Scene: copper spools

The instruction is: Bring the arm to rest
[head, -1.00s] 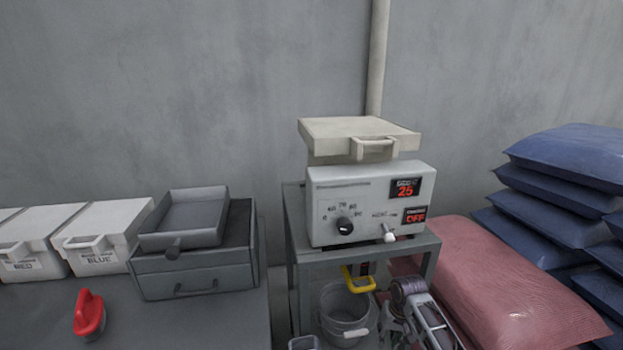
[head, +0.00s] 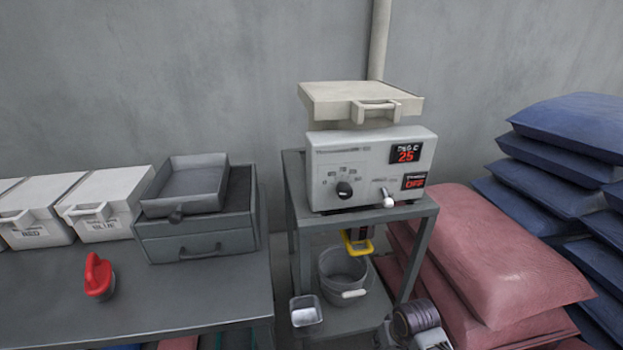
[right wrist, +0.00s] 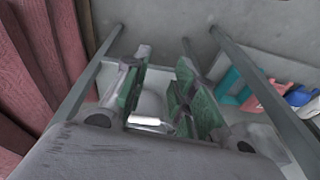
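My right arm (head: 415,322) shows at the bottom edge of the head view, low and to the right of the small stand (head: 368,218). Its fingertips are out of that view. In the right wrist view my right gripper (right wrist: 162,72) has its two green-padded fingers apart, with a clear gap between them and nothing held. A pale, bright shape lies beyond the gap; I cannot tell what it is. My left gripper is not in view.
A grey machine (head: 370,165) reading 25 and OFF stands on the stand. Below are a bucket (head: 343,272), a yellow-handled item (head: 358,243) and a metal cup (head: 306,312). Pink sacks (head: 500,265) lie right. A dark table (head: 150,285) at left bears a red-handled object (head: 98,277).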

